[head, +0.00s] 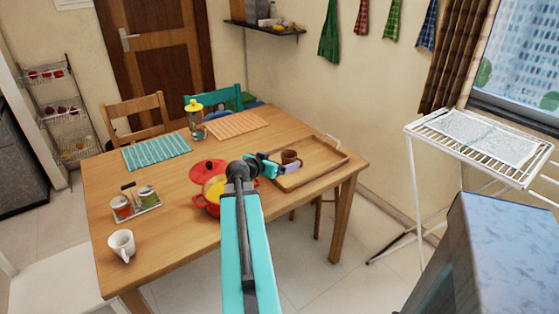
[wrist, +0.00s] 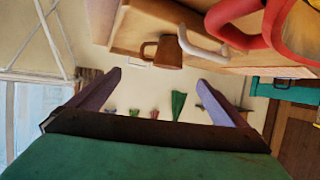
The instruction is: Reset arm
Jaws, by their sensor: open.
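My gripper (head: 288,169) is at the end of the outstretched teal arm, over the near left end of the wooden tray (head: 318,171). In the wrist view the two purple fingers of my gripper (wrist: 160,78) stand wide apart with nothing between their tips. A brown clay mug (head: 291,157) is on the tray just beyond the gripper. In the wrist view, which looks upside down, the mug (wrist: 160,52) shows ahead of the finger gap, apart from the fingers. My arm partly hides the red pot.
A red pot (head: 205,199) with yellow contents is left of my arm, its lid (head: 208,171) beside it. A white mug (head: 122,245) and a jar rack (head: 137,208) stand at the table's left. A white drying rack (head: 480,145) is at the right.

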